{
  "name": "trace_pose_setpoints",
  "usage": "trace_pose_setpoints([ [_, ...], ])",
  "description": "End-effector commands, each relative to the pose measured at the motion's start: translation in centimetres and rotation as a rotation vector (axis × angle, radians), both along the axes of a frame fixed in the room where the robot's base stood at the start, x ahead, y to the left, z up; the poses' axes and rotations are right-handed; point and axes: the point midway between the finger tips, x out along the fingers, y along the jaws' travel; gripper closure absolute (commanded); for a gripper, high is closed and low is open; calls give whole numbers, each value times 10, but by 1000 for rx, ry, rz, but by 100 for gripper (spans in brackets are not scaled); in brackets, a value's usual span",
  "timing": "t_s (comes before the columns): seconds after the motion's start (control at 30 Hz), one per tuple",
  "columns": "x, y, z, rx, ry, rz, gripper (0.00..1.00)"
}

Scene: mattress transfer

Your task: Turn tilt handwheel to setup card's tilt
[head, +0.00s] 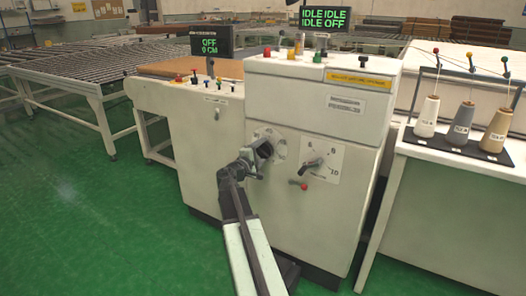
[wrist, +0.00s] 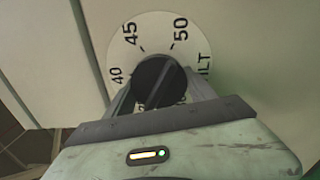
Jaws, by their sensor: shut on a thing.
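The tilt handwheel is a round black knob (wrist: 158,80) on a white dial (wrist: 150,30) marked 40, 45 and 50, with part of the word TILT at its right. My gripper (wrist: 160,95) is shut on the knob, its jaws at the knob's lower sides. The lower dial is hidden behind my gripper. I cannot read a pointer on the knob. I cannot pick out a readable setup card.
A second dial (head: 320,162) with a black crank and a red knob (head: 303,185) is just right of my arm. Displays (head: 325,18) stand on the cream machine (head: 300,210). A thread stand (head: 455,143) is on the right. Green floor (head: 90,220) is open at left.

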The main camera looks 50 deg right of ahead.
Motion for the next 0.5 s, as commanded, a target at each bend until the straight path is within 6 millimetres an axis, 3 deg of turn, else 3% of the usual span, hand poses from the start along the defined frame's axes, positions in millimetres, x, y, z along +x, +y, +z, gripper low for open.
trace_pose_setpoints([
  [0.03, 0, 0, 0, 1, -1, -1, 31],
  [0.1, 0, 0, 0, 1, -1, -1, 14],
  [0.5, -2, 5, 0, 0, -1, 0, 14],
])
